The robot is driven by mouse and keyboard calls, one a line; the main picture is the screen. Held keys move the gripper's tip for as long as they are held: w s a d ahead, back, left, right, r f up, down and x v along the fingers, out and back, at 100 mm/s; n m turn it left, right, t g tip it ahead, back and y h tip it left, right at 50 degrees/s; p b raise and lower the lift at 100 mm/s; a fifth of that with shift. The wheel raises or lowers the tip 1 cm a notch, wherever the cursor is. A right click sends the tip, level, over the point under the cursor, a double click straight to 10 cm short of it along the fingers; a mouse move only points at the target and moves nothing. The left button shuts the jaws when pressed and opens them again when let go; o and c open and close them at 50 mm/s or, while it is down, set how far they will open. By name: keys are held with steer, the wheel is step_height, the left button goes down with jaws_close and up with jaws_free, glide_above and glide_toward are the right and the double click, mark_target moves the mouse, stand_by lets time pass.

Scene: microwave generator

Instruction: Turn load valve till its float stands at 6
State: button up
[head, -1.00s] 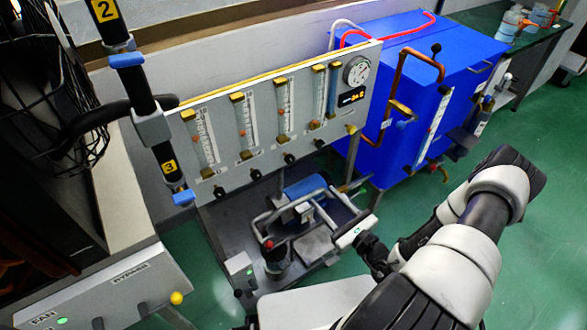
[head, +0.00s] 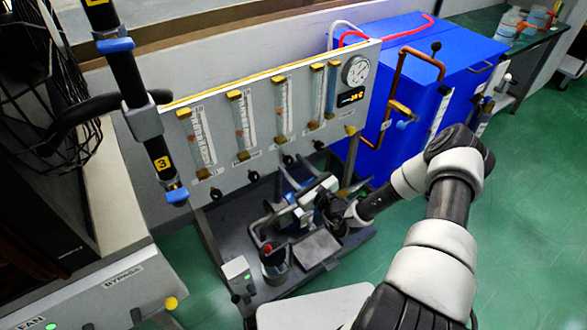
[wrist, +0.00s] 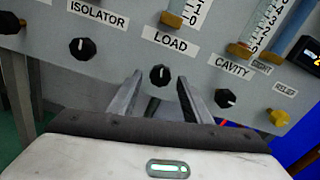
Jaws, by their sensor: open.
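The load valve is a black knob (wrist: 160,75) with a white mark pointing about straight up, under the LOAD label (wrist: 171,40) in the wrist view. My gripper (wrist: 160,82) is open and empty, with one finger on each side of the knob in the picture; I cannot tell if either touches it. The load flow tube (head: 283,105) is third from the left on the panel in the head view. Its float is too small to read against the scale. The wrist view shows only the tube's lower end (wrist: 190,12) and brass fitting.
The isolator knob (wrist: 82,48) is to the left and the cavity knob (wrist: 226,98) to the right of the load knob. A blue cabinet (head: 415,65) stands right of the panel (head: 215,165). Pump gear sits on the cart (head: 325,268) below.

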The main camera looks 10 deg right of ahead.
steer(key=shift+w, duration=0.15)
steer(key=c, duration=1.1)
steer(key=shift+r+n+p, duration=0.25)
steer(key=shift+n+p, duration=0.35)
steer(key=shift+p, duration=0.35)
steer(key=shift+f+n, duration=0.25)
steer(key=shift+n, duration=0.15)
steer(key=o, duration=1.1)
steer(key=p+v, duration=0.2)
steer(key=v, duration=1.5)
steer(key=shift+s+p, duration=0.25)
steer(key=shift+p, duration=0.1)
